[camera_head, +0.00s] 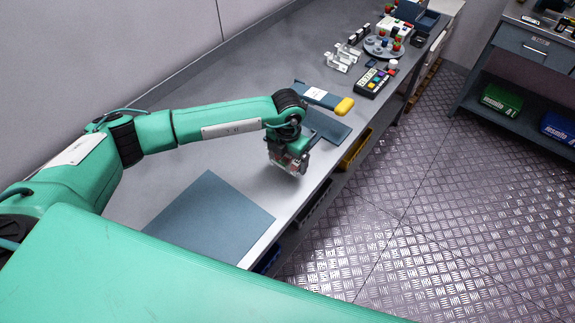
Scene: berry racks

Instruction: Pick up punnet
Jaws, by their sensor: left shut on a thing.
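My left gripper (289,161) points down over the pale bench (158,197), close to its front edge. It is shut on a small, partly see-through thing with reddish tints, which looks like the punnet (294,167). The gripper body and wrist hide most of it. I cannot tell whether the punnet touches the bench. My right gripper is not in view.
A blue-grey mat (212,217) lies on the bench nearer me, with a darker mat (325,126) beyond the gripper. Farther along are a yellow-ended device (343,106), a keypad box (377,80) and a round stand (384,47). A yellow bin (355,150) hangs below the edge.

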